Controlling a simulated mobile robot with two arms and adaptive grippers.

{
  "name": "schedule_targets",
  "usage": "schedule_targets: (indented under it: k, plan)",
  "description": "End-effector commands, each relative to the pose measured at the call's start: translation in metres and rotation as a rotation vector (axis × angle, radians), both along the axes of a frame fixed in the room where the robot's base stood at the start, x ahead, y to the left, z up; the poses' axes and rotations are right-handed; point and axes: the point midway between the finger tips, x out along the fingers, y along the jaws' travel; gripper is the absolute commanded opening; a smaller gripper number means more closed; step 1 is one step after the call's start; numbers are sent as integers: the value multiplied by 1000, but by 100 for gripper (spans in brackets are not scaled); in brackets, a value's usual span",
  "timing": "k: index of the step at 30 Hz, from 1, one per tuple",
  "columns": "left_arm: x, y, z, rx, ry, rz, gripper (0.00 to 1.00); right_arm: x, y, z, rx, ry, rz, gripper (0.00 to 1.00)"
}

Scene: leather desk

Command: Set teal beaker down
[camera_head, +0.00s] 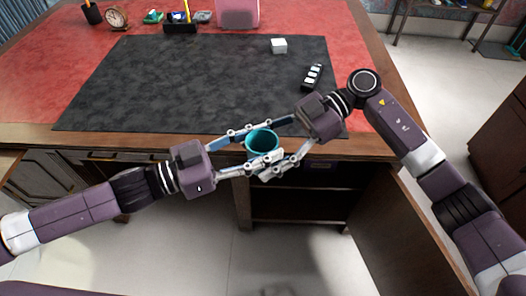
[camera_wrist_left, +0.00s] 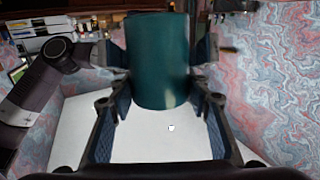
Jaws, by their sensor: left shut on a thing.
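The teal beaker (camera_head: 261,143) is held upright over the front edge of the desk in the head view, its open rim facing up. It also fills the upper middle of the left wrist view (camera_wrist_left: 158,60). My left gripper (camera_head: 268,142) comes in from the left and is shut on the beaker, one finger on each side. My right gripper (camera_head: 254,152) reaches in from the right, its fingers also on both sides of the beaker. The fingers of both grippers overlap, and I cannot tell whether the right ones press on it.
The dark desk mat (camera_head: 170,85) has a wide clear area. A white block (camera_head: 279,46) and a black item with white squares (camera_head: 312,76) lie on its right part. A clock (camera_head: 116,18), a pencil cup (camera_head: 91,12) and a pink box (camera_head: 237,12) stand at the back.

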Motion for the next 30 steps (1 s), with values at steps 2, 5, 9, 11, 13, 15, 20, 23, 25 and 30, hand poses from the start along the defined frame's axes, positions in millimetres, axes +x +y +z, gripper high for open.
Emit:
schedule_targets:
  k: [2, 5, 9, 11, 13, 15, 20, 23, 25, 30]
  plan:
    - [0, 0, 1, -2, -1, -1, 15, 0, 0, 0, 0, 0, -1, 48]
    - [0, 0, 1, -1, 0, -1, 15, 0, 0, 0, 0, 0, -1, 37]
    - [0, 0, 1, -1, 0, -1, 15, 0, 0, 1, 1, -1, -1, 21]
    - [0, 0, 1, -1, 0, -1, 15, 0, 0, 1, 1, -1, -1, 15]
    - [-1, 0, 1, -1, 0, -2, 51, 0, 0, 1, 3, -1, 0, 14]
    - [0, 0, 1, -1, 0, -1, 58, 0, 0, 1, 3, -1, 0, 14]
    - [0, 0, 0, -1, 0, -1, 65, 0, 0, 1, 3, -1, 0, 14]
    - [0, 0, 0, 0, 0, -1, 65, 1, 0, 1, 1, -1, -1, 14]
    - [0, 0, 0, 0, 0, 0, 65, 1, 0, 1, 1, -1, -1, 14]
    - [-5, 11, -2, 2, 3, 2, 65, 1, 0, 1, 1, -1, -1, 14]
